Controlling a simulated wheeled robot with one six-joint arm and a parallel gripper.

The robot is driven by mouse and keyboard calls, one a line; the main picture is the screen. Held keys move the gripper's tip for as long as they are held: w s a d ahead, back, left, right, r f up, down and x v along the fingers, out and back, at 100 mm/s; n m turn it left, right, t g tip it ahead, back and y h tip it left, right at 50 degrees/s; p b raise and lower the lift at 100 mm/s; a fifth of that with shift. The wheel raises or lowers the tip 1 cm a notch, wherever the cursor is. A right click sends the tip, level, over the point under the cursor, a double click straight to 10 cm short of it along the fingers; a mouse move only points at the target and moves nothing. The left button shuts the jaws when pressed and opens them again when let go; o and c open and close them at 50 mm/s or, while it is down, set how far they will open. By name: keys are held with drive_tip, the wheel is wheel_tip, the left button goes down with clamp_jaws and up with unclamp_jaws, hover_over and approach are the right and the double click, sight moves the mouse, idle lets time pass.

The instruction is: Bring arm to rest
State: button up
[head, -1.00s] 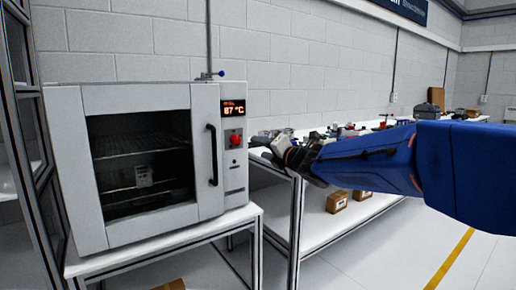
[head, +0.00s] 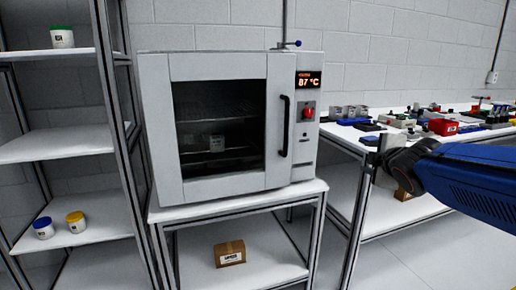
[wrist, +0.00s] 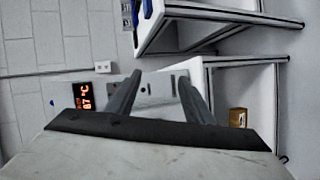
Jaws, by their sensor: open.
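My blue arm (head: 475,178) reaches in from the right edge of the head view. My gripper (head: 383,148) is at its left end, in front of the workbench and to the right of the oven. In the wrist view its two dark fingers stand apart with nothing between them, so my gripper (wrist: 160,80) is open and empty. Its fingertips are small and partly unclear in the head view.
A white oven (head: 172,170) with its door closed reads 87 °C and stands on a white table (head: 240,200). Inside is a small pale block (head: 217,143). A workbench (head: 345,134) with many parts is at right, a shelf rack (head: 60,145) at left.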

drive_tip(key=s+a+f+m+g, duration=0.2)
drive_tip(key=s+f+m+g, duration=0.2)
drive_tip(key=s+f+m, duration=0.3)
drive_tip(key=s+a+f+m+g+y, duration=0.1)
drive_tip(key=s+f+m+g, duration=0.4)
drive_tip(key=s+f, duration=0.8)
drive_tip(key=s+a+m, duration=0.1)
drive_tip(key=s+m, duration=0.2)
drive_tip(key=s, duration=0.6)
drive_tip(key=shift+s+f+g, duration=0.15)
drive_tip(key=shift+s+g, duration=0.05)
drive_tip(key=shift+g, duration=0.1)
drive_tip(key=shift+c, duration=0.2)
